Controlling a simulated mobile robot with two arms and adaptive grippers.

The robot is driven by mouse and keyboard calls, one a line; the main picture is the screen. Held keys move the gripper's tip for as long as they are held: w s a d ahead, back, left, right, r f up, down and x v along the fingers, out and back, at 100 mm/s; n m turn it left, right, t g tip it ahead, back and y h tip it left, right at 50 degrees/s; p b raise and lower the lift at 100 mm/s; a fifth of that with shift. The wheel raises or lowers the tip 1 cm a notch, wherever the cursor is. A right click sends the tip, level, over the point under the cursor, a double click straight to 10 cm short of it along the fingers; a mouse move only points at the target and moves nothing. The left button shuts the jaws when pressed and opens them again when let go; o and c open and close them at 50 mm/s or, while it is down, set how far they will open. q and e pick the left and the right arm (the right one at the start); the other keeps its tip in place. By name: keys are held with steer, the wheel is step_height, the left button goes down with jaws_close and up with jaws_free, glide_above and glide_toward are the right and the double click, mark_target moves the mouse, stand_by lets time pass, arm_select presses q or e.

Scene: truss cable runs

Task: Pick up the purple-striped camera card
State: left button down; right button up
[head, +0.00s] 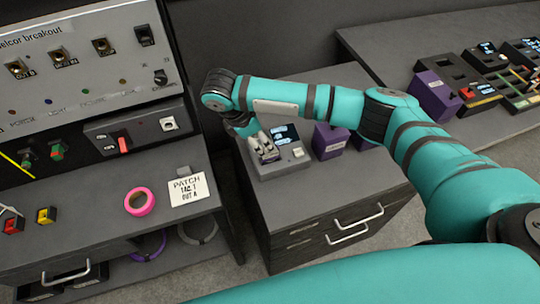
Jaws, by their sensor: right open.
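My right arm reaches across the small dark cabinet, and its gripper (266,152) points down at the left part of a grey device (292,160) with small lit screens. The gripper is open. Its fingers hide part of the device, and I cannot tell whether they touch it. I cannot make out a purple-striped camera card; it may be hidden by the gripper or too small to see. Two purple blocks (328,142) stand right of the device, partly behind my arm. My left gripper is not in view.
The left bench holds a pink tape roll (139,201), a white patch note (188,188) and small red and yellow connectors (46,215) below a breakout panel (84,60). The right table holds a purple box (436,97) and several dark trays. The cabinet's front top is clear.

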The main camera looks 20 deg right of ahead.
mark_target(270, 157)
steer(key=p+x, duration=0.1)
steer(key=x, duration=0.4)
steer(key=shift+s+p, duration=0.15)
steer(key=shift+p, duration=0.15)
steer(key=shift+f, duration=0.25)
jaws_close()
